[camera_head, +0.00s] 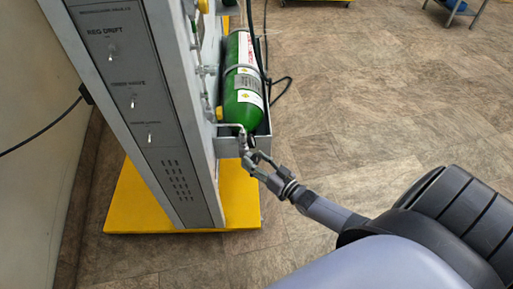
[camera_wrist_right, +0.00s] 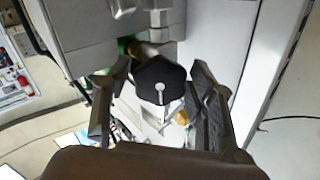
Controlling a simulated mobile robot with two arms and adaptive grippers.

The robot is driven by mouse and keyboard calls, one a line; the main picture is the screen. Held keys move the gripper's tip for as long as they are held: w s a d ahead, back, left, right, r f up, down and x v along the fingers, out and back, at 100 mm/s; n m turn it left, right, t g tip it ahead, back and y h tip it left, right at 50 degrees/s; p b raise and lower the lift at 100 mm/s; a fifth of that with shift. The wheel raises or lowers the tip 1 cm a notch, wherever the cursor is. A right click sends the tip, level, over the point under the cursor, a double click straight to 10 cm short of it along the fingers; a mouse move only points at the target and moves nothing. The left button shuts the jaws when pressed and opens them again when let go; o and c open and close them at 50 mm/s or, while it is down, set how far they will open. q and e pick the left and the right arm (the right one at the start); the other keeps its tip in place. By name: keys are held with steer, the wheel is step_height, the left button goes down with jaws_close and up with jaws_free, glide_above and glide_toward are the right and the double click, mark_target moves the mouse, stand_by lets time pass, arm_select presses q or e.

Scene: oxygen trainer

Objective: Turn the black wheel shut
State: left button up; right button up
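The black wheel (camera_wrist_right: 150,84) shows in the right wrist view as a dark, rounded, many-sided knob with a pale metal stem end in its middle. My right gripper (camera_wrist_right: 160,75) has one finger on each side of the wheel, spread about as wide as it. A narrow gap seems to show on each side; firm contact cannot be made out. In the head view my right gripper (camera_head: 252,156) is at the lower front of the trainer panel, just below the green cylinder (camera_head: 243,100). The wheel cannot be made out there. My left gripper is not in view.
The grey trainer cabinet (camera_head: 125,75) stands on a yellow base (camera_head: 130,205), left of my right gripper. A metal bracket (camera_head: 228,147) holds the green cylinder, with black hoses beside it.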

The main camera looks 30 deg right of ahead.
steer(key=shift+o, duration=0.8)
steer(key=shift+r, duration=0.1)
steer(key=s+d, duration=0.2)
steer(key=s, duration=0.9)
steer(key=shift+s, duration=0.4)
